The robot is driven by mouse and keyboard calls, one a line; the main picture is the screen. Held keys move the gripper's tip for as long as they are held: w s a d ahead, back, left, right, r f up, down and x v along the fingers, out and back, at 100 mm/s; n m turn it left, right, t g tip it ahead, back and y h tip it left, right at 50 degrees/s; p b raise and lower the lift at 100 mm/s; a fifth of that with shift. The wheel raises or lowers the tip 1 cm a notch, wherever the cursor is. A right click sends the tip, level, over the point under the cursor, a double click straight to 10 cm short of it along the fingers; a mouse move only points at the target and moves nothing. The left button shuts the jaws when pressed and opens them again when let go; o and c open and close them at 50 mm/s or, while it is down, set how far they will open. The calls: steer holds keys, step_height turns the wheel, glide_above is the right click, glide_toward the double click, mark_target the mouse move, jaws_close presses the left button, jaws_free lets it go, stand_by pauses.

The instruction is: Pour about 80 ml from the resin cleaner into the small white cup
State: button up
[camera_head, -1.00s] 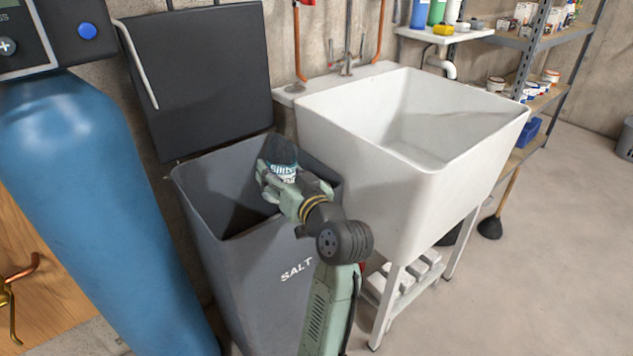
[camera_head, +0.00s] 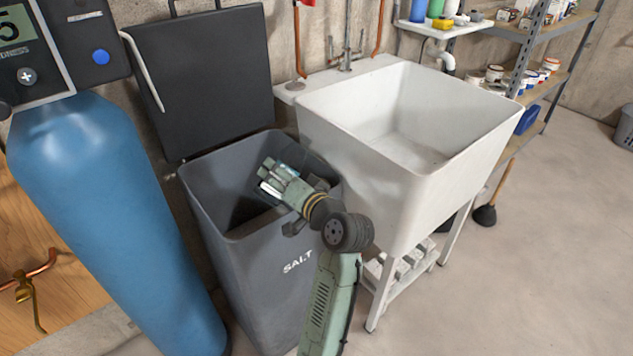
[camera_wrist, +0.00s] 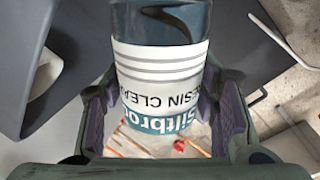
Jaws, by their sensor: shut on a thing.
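My gripper (camera_head: 272,180) is over the open salt bin in the head view, shut on the resin cleaner. In the wrist view the resin cleaner (camera_wrist: 160,75) is a dark blue container with a white and teal label, held between both finger pads of my gripper (camera_wrist: 165,115). Its label text appears upside down there. In the head view it is mostly hidden by my gripper, so its tilt is hard to tell. I cannot make out the small white cup with certainty in either view.
The grey salt bin (camera_head: 265,290) stands open, its black lid (camera_head: 205,85) raised behind. A blue tank (camera_head: 115,220) is at left. A white utility sink (camera_head: 380,190) is at right. A white shelf (camera_head: 440,30) and metal shelving (camera_head: 535,50) hold bottles and tubs.

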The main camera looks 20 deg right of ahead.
steer(key=shift+s+a+f+m+p, duration=0.2)
steer(key=shift+a+m+p, duration=0.35)
steer(key=shift+m, duration=0.55)
steer(key=shift+s+a+f+m+g+y, duration=0.15)
steer(key=shift+f+m+g+y, duration=0.3)
steer(key=shift+m, duration=0.25)
steer(key=shift+d+r+p, duration=0.2)
steer(key=shift+r+p, duration=0.1)
steer(key=shift+p, duration=0.6)
steer(key=shift+w+d+m+p, duration=0.15)
steer(key=shift+w+m+p, duration=0.05)
steer(key=shift+m+p, duration=0.4)
steer(key=shift+d+f+y, duration=0.1)
steer(key=shift+y, duration=0.15)
steer(key=shift+m+p, duration=0.5)
steer(key=shift+p, duration=0.45)
steer(key=shift+m+g+p, duration=0.25)
steer(key=shift+m+p, duration=0.15)
steer(key=shift+p, duration=0.05)
steer(key=shift+s+a, duration=0.25)
steer(key=shift+a, duration=0.35)
